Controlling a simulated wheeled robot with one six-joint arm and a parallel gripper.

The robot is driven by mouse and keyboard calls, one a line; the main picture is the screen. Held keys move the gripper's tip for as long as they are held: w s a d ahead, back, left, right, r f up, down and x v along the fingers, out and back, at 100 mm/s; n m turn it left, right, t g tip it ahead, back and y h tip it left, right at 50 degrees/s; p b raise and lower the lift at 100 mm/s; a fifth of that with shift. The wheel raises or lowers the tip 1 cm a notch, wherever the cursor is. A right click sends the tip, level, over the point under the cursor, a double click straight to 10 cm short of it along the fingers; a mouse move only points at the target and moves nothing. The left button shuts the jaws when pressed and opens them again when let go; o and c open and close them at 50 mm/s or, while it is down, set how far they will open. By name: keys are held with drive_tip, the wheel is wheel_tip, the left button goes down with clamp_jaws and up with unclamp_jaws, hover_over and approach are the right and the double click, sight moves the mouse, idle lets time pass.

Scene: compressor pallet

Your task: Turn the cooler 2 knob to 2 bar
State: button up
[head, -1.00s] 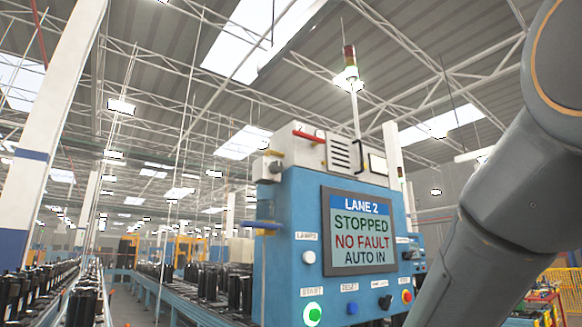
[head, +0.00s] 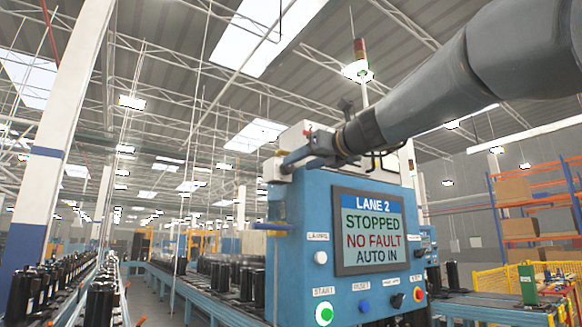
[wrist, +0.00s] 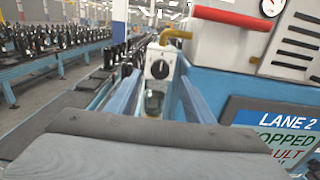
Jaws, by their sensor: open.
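A dark round knob with a light pointer mark (wrist: 159,69) sits on the white face of a small unit in the wrist view. Its scale and any label are too small to read. My gripper (wrist: 160,82) is open, with one blue finger on each side of the unit and knob. I cannot tell whether the fingers touch it. In the head view my gripper (head: 290,161) is at the upper left corner of the blue cabinet (head: 300,225), covering most of the unit there.
The cabinet screen (head: 367,231) reads LANE 2, STOPPED, NO FAULT, AUTO IN. A green button (head: 324,314) and other controls sit below it. A yellow pipe (wrist: 176,34) and red handle (wrist: 232,17) lie close to the knob. Conveyors with black parts run at left.

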sight(290, 168)
drive_tip(key=p+x, duration=0.2)
drive_tip(key=x, duration=0.4)
drive_tip(key=shift+c, duration=0.2)
drive_tip(key=c, duration=1)
